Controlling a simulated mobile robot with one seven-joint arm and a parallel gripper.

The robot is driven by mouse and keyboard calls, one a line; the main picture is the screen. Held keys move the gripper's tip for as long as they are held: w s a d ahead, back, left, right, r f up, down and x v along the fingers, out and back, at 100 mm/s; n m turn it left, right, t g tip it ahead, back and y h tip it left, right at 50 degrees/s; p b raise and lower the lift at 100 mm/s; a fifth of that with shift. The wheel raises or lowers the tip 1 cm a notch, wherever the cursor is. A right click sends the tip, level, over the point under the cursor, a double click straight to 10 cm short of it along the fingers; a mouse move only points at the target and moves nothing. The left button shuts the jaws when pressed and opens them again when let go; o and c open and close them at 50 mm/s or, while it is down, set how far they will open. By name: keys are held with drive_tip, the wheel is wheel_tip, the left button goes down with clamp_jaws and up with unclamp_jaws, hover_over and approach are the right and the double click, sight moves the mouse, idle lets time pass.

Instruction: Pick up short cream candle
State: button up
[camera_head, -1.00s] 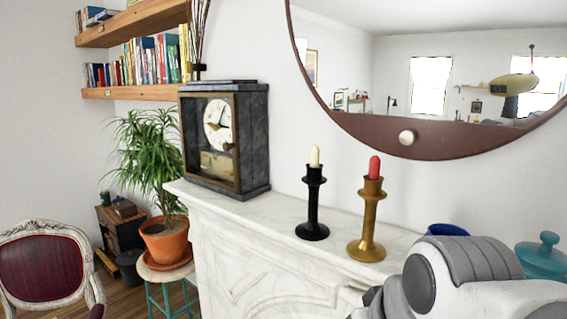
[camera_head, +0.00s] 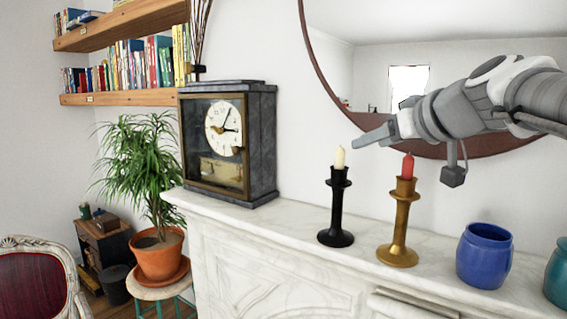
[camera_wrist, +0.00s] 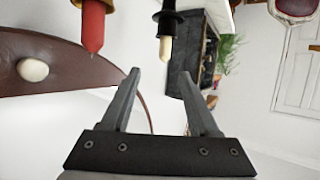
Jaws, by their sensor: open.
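The short cream candle (camera_head: 340,159) stands upright in a black candlestick (camera_head: 337,206) on the marble mantel. It also shows in the wrist view (camera_wrist: 165,47), upside down, just beyond and between the fingertips. My gripper (camera_head: 362,141) is open and empty, above and to the right of the cream candle in the head view. In the wrist view its two fingers (camera_wrist: 160,75) are spread apart, and the candle is not between them. Only one finger shows clearly in the head view.
A red candle (camera_head: 408,166) in a brass candlestick (camera_head: 399,221) stands close to the right, beneath my wrist. A blue jar (camera_head: 484,255) is farther right. A dark clock (camera_head: 228,142) stands left. A round mirror (camera_head: 318,50) hangs behind. The mantel (camera_head: 285,218) is bare between clock and black candlestick.

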sight(339, 164)
drive_tip(key=p+x, duration=0.1)
drive_tip(key=x, duration=0.8)
drive_tip(key=shift+w+a+f, duration=0.1)
drive_tip(key=shift+f, duration=0.05)
drive_tip(key=shift+s+a+f+p+x, duration=0.15)
drive_tip(key=shift+p+x, duration=0.2)
drive_tip(key=shift+x, duration=0.55)
drive_tip(key=shift+a+p+x, duration=0.1)
drive_tip(key=shift+p+x, duration=0.2)
drive_tip(key=shift+x, duration=0.65)
drive_tip(key=shift+s+a+f+p+x, duration=0.15)
drive_tip(key=shift+p+x, duration=0.2)
drive_tip(key=shift+x, duration=0.55)
drive_tip(key=shift+w+r, duration=0.1)
clamp_jaws()
